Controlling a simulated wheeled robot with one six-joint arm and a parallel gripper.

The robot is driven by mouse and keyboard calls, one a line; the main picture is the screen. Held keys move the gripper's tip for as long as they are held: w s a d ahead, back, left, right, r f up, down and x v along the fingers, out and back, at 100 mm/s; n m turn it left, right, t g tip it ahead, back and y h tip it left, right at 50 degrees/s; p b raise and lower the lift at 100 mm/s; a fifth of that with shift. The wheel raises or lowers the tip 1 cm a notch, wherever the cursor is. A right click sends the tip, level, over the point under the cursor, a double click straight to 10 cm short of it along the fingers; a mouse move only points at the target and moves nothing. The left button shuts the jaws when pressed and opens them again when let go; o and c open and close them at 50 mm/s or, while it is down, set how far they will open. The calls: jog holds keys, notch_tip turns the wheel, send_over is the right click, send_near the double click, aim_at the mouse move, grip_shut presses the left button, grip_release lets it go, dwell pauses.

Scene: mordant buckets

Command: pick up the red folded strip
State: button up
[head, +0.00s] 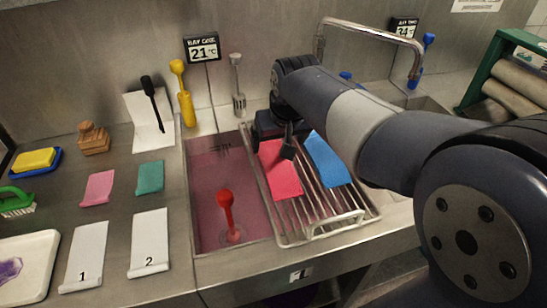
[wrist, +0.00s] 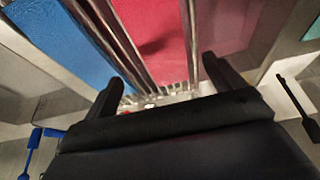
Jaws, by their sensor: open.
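The red folded strip (head: 281,174) lies along the wire rack over the sink, left of a blue strip (head: 327,160). In the wrist view the red strip (wrist: 152,32) shows ahead, between the lines of my two fingers, with rack bars beside it. The blue strip (wrist: 62,42) is at the left there. My gripper (head: 274,146) is at the rack's back end, over or close to the far end of the red strip. In the wrist view my gripper (wrist: 162,70) is open, with nothing between its fingers. I cannot tell its exact height above the strip.
The wire rack (head: 347,222) bridges the sink beside a pink bath (head: 207,222) with a red-handled tool (head: 227,212) in it. Pink (head: 98,188) and green (head: 150,177) strips lie on the left counter. A yellow-handled tool (head: 186,100) and a tap (head: 372,30) stand behind.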

aim_at(274, 158)
jog(key=shift+s+x, duration=0.2)
jog(key=shift+x, duration=1.35)
jog(key=shift+s+x, duration=0.15)
jog(key=shift+x, duration=1.4)
jog(key=shift+a+f, duration=0.15)
jog(key=shift+c, duration=0.2)
jog(key=c, duration=1)
